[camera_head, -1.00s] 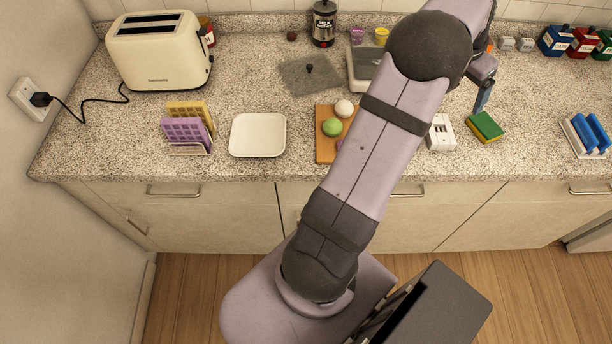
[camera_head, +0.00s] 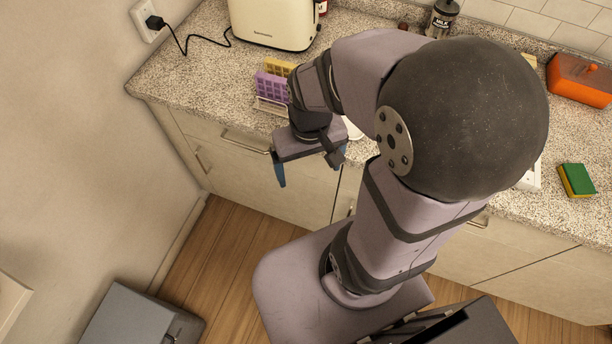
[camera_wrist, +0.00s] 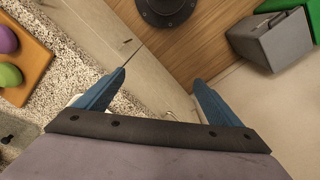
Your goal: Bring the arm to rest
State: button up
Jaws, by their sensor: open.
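My gripper (camera_head: 311,170) hangs in front of the counter's front edge in the head view, with my arm folded back toward the left. Its two blue fingers are spread apart with nothing between them. The wrist view also shows my gripper (camera_wrist: 160,77) open and empty, above the cabinet front and the wood floor. My elbow hides the middle of the counter in the head view.
The counter (camera_head: 190,82) holds a cream toaster (camera_head: 270,22), a rack with purple and yellow slabs (camera_head: 272,86), a green-yellow sponge (camera_head: 576,180) and an orange box (camera_head: 580,80). A cutting board (camera_wrist: 28,58) shows in the wrist view. A grey box (camera_head: 130,318) stands lower left.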

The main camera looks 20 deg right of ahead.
jog(key=shift+s+a+f+n, duration=0.25)
jog(key=shift+s+a+n, duration=0.25)
jog(key=shift+s+a, duration=0.4)
jog(key=shift+o, duration=0.5)
jog(key=shift+w+d, duration=0.1)
dwell(0.7)
